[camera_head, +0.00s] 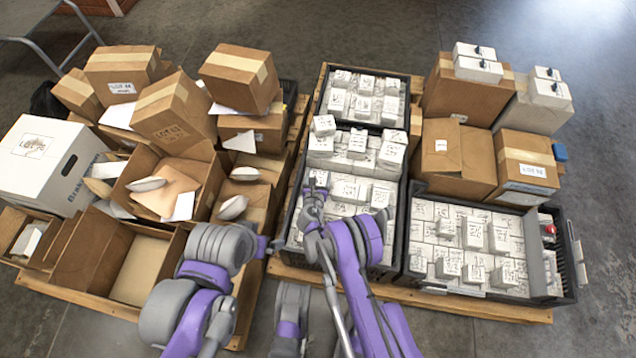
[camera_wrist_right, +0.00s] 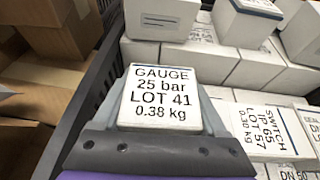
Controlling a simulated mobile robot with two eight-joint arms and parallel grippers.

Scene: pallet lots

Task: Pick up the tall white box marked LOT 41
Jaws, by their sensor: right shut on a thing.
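The white box marked LOT 41 (camera_wrist_right: 163,98) fills the middle of the right wrist view. Its top reads GAUGE, 25 bar, LOT 41, 0.38 kg. My right gripper (camera_head: 315,188) is shut on it, with the fingers along its sides, at the left part of the middle black crate (camera_head: 399,215). The box's lower part is hidden, so I cannot tell whether it is clear of the crate floor. My left arm is folded at the lower left of the head view; the state of its gripper does not show clearly.
White boxes crowd around the held one, including a LOT 57 box (camera_wrist_right: 268,130). The crate wall (camera_wrist_right: 75,110) runs close on the left. Open brown cartons (camera_head: 130,262) stand left on a pallet. Another black crate of white boxes (camera_head: 560,275) stands at right.

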